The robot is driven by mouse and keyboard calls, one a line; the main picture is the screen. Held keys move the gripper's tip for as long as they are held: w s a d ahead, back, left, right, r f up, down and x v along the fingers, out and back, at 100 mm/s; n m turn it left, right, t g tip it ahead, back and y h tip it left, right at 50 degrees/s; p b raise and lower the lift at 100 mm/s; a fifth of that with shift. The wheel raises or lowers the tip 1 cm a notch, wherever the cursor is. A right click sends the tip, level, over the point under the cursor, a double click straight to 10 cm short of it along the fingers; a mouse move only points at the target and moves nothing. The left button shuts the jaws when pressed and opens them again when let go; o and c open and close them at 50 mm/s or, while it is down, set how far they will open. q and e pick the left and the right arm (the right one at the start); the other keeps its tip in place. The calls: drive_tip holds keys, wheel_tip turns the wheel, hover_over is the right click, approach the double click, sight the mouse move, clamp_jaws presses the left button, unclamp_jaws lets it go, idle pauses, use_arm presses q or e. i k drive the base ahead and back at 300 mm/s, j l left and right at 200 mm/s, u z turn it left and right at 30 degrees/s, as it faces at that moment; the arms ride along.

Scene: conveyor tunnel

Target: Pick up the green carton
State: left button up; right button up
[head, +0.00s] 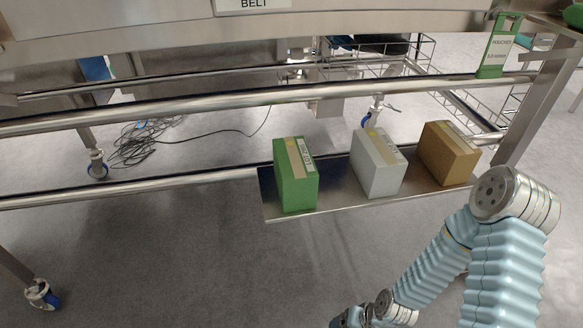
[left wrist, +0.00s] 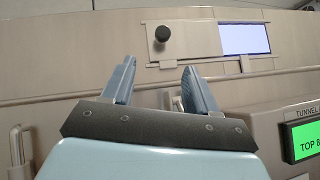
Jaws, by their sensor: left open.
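The green carton (head: 295,176) stands upright at the left end of a low metal shelf (head: 330,207) in the head view. A label strip runs over its top and front. My left gripper (left wrist: 155,88) shows only in the left wrist view. Its two fingers are apart with nothing between them, and it faces a beige machine panel. The carton is not in that view. My right arm shows at the lower right of the head view, but its gripper fingers cannot be made out.
A white carton (head: 376,163) and a brown carton (head: 449,154) stand to the right of the green one. Metal rails (head: 200,108) of the conveyor frame run above and behind the shelf. Cables (head: 150,145) lie on the floor.

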sight(296, 174)
drive_tip(key=k+j, duration=0.1)
drive_tip(key=k, duration=0.4)
drive_tip(key=k+j, duration=0.1)
drive_tip(key=k, duration=0.4)
